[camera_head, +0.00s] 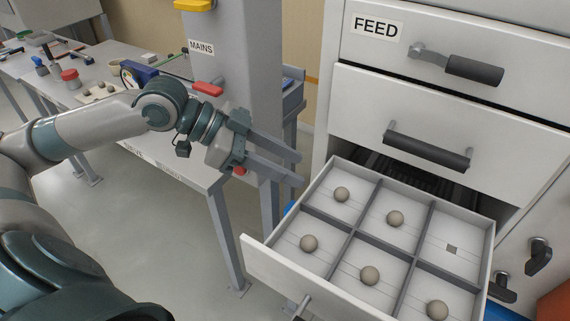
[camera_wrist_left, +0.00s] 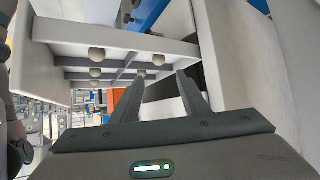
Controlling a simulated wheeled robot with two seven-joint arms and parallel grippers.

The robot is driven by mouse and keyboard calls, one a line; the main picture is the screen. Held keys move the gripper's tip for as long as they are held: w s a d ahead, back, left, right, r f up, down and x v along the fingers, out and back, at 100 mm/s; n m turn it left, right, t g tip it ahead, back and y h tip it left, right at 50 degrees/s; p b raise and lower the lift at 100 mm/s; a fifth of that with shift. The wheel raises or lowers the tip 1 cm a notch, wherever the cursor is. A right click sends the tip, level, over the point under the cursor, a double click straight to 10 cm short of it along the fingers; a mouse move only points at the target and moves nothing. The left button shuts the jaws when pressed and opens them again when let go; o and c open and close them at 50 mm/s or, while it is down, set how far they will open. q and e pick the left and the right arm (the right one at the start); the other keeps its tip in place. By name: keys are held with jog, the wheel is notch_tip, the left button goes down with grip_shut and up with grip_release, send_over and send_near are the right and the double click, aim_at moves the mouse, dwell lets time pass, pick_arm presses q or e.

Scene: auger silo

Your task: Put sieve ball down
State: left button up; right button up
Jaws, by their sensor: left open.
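Several grey-brown sieve balls sit in the open drawer (camera_head: 262,262), one to a compartment: back left (camera_head: 341,194), back middle (camera_head: 395,218), front left (camera_head: 309,243), front middle (camera_head: 369,275) and front right (camera_head: 437,310). The back right compartment (camera_head: 470,232) holds no ball and shows a small dark square on its floor. My left gripper (camera_head: 300,170) is open and empty, just left of the drawer's back left corner. In the left wrist view, nothing is between its fingers (camera_wrist_left: 160,80), and the drawer with balls (camera_wrist_left: 97,53) lies beyond. My right gripper is not in view.
The white cabinet has closed drawers above, with a dark handle (camera_head: 426,150) and a FEED label (camera_head: 376,27). A grey MAINS post (camera_head: 235,60) with a red lever (camera_head: 207,89) stands behind my left arm. A bench (camera_head: 120,55) at left carries several small items.

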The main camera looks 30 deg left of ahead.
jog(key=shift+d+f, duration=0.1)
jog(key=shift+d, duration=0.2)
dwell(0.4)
